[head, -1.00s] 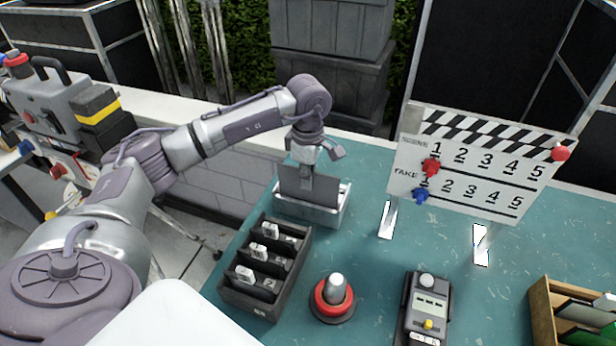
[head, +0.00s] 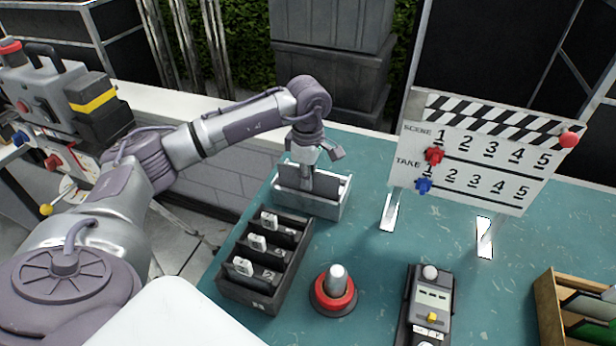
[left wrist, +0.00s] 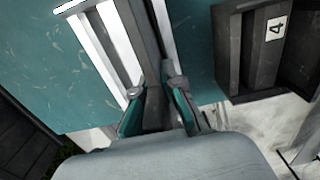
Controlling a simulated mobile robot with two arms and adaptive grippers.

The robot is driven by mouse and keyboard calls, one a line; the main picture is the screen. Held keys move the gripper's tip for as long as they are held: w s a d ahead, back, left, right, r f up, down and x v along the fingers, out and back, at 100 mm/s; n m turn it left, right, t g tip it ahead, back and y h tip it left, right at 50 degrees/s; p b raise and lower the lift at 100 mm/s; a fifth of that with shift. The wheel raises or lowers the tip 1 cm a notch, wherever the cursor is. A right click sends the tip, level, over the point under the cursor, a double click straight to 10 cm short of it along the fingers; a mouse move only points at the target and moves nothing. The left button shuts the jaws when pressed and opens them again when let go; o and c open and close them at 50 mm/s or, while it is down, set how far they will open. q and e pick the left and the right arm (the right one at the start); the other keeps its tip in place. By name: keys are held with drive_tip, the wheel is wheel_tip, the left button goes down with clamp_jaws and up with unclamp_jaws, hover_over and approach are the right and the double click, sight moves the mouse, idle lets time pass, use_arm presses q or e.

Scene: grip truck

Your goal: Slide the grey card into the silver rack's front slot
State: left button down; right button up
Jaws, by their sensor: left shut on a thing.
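The silver rack (head: 308,206) stands on the teal table's back left part. The grey card (head: 293,179) is upright in the rack, its lower part hidden behind the rack's front wall. My left gripper (head: 311,172) is above the rack, pointing down, shut on the card. In the left wrist view the fingers (left wrist: 155,95) press on both sides of the dark card (left wrist: 139,28), with the pale rack (left wrist: 103,40) beside it. I cannot tell whether the card is fully seated. My right gripper is not in view.
A black divided box (head: 251,295) with numbered tags stands in front of the rack. A red-ringed button (head: 333,291), a grey handheld device (head: 427,305) and a wooden tray (head: 549,312) stand farther right. A clapperboard (head: 478,160) stands behind. Table between rack and clapperboard is clear.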

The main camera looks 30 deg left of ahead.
use_arm(q)
drive_tip(key=shift+f, duration=0.3)
drive_tip(key=c, duration=1.2)
unclamp_jaws()
drive_tip(key=shift+r, duration=0.1)
wheel_tip(320, 180, up, 12)
drive_tip(key=shift+f, duration=0.1)
